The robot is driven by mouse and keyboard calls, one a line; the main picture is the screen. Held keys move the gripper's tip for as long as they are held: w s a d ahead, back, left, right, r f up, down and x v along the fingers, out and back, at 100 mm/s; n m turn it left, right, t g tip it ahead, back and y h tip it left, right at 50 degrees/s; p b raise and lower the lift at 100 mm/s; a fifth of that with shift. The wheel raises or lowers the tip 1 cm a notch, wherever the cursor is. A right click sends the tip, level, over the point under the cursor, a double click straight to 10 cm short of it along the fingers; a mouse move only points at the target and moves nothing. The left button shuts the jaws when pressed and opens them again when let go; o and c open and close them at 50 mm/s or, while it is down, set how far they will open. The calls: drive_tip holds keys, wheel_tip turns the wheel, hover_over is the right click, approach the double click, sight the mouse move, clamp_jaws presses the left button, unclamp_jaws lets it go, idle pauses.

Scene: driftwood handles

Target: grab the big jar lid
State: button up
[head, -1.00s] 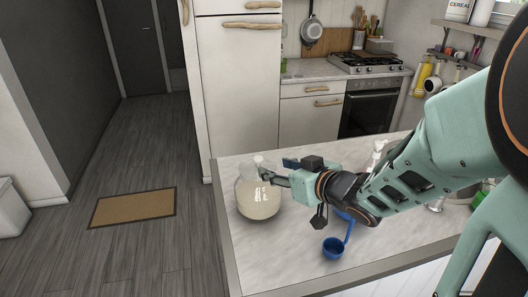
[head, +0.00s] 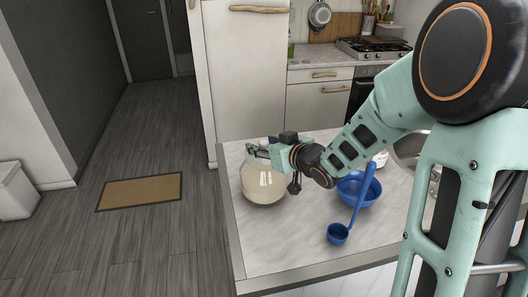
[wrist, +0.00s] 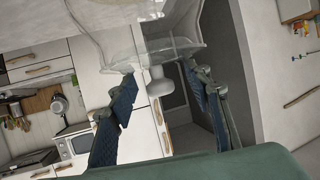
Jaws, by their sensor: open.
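The big jar (head: 262,186) is clear glass with pale cream contents and stands at the left of the counter. My gripper (head: 258,150) is at the jar's top in the head view and hides most of the lid there. In the wrist view, the clear lid (wrist: 172,48) with its pale knob (wrist: 160,82) shows upside down, at the jar's mouth. My gripper (wrist: 166,92) is open, with one blue-padded finger on each side of the knob. I see a gap between the knob and both fingers.
A blue bowl (head: 349,194) stands right of the jar under my arm, with a blue ladle (head: 338,233) by it. The sink (head: 408,152) lies farther right. The counter's front left (head: 270,245) is clear. A doormat (head: 140,191) lies on the floor.

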drive_tip(key=shift+f, duration=0.1)
clamp_jaws()
idle(0.3)
drive_tip(key=shift+r, duration=0.2)
